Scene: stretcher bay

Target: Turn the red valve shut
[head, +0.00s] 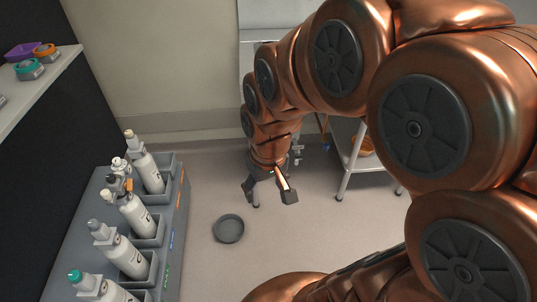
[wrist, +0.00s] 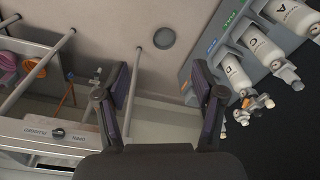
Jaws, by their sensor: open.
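Several white cylinders stand tilted in a grey rack (head: 172,228) at the left of the head view. Their valve knobs differ: cream (head: 129,134), grey (head: 93,224) and teal (head: 75,276). One cylinder (head: 137,215) carries a cluster of fittings with a small orange part (head: 129,185). I cannot make out a clearly red knob. In the wrist view, the cylinders (wrist: 292,18) show at upper right, and the fitting cluster (wrist: 257,103) sits right of the fingers. My gripper (head: 269,193) is open and empty above the floor, right of the rack; its fingers also show in the wrist view (wrist: 162,85).
A shelf (head: 45,82) at upper left holds loose purple, orange and teal knobs (head: 46,50). A round grey dish (head: 229,228) lies on the floor between rack and gripper. A metal-legged cart (head: 345,150) stands behind to the right. The floor beside the rack is otherwise clear.

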